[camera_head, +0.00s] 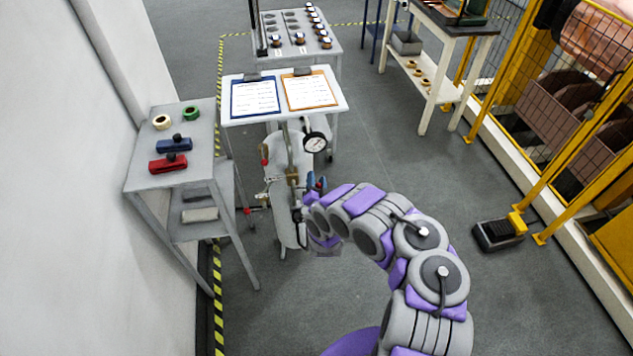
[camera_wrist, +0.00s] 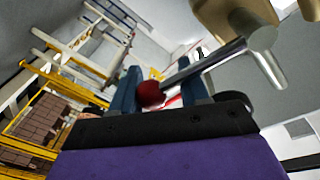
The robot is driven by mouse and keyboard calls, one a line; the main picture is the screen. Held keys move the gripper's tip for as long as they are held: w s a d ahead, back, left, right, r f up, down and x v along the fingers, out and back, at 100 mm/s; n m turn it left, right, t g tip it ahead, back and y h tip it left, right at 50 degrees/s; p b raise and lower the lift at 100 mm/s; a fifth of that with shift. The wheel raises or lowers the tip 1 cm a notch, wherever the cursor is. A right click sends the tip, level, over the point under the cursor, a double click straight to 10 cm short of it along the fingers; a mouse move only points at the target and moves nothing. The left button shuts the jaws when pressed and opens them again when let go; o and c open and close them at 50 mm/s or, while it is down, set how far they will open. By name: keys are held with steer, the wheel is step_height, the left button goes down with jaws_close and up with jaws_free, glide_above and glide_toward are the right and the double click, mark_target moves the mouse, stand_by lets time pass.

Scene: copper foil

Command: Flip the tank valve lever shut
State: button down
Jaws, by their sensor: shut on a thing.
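My gripper (camera_head: 317,183) is at the right side of these fittings. The far side of the valve is hidden in the head view.
A white table (camera_head: 335,110) with two clipboards stands just behind the tank. A grey side table (camera_head: 140,178) with tape rolls and tools stands at left, by the wall. A foot pedal (camera_head: 497,234) and yellow fence are at right. Floor between is clear.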

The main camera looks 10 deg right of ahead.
steer(key=shift+a+r+n+p, duration=0.1)
steer(key=shift+r+n+p, duration=0.25)
steer(key=shift+n, duration=0.35)
steer(key=shift+s, duration=0.1)
steer(key=c, duration=0.8)
jaws_free()
steer(key=shift+f, duration=0.15)
steer(key=shift+c, duration=0.2)
steer(key=shift+o, duration=1.2)
steer(key=s+a+p, duration=0.2)
steer(key=s+p, duration=0.5)
steer(key=s, duration=1)
steer(key=shift+a, duration=0.35)
steer(key=shift+f, duration=0.1)
